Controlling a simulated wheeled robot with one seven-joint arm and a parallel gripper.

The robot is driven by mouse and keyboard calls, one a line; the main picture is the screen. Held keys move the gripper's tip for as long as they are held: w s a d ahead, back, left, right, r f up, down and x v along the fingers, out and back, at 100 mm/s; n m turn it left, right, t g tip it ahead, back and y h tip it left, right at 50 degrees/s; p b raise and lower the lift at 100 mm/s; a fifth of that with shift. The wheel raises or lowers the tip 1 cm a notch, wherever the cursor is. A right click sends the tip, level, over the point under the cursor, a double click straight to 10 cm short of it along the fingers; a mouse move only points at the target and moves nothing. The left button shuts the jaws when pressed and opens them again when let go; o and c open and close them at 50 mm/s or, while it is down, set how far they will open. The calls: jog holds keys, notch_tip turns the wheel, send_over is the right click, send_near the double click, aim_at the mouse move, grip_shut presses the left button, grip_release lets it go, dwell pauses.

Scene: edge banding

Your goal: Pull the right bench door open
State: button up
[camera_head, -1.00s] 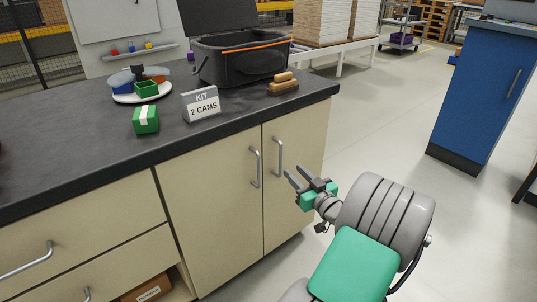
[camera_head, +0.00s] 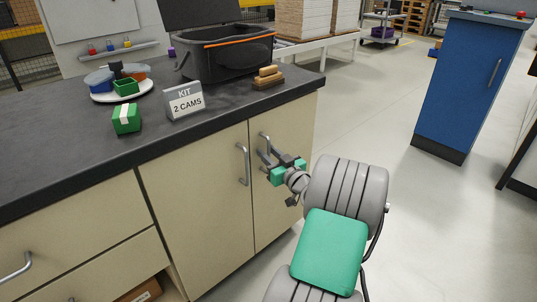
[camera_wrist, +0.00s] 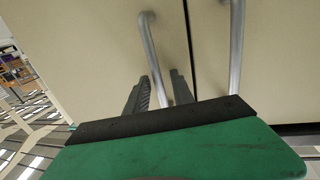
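The right bench door (camera_head: 272,213) is cream and sits flush beside the left door (camera_head: 200,215). Its silver bar handle (camera_head: 264,138) is upright near the seam and partly hidden by my gripper (camera_head: 264,154). In the wrist view, the picture is turned over, so the right door (camera_wrist: 85,60) is on the left. Its handle (camera_wrist: 150,45) runs down between the two dark fingers of my gripper (camera_wrist: 158,84). The fingers are apart, with gaps seen beside the bar; whether either touches it I cannot tell. The left door's handle (camera_wrist: 237,45) is outside the fingers.
The dark countertop (camera_head: 60,150) overhangs the doors and carries a black case (camera_head: 225,55), a kit sign (camera_head: 185,101), a green box (camera_head: 126,118) and wooden blocks (camera_head: 268,76). Open floor (camera_head: 380,110) lies right of the bench, up to a blue cabinet (camera_head: 465,85).

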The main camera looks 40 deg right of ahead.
grip_shut()
dwell(1.2)
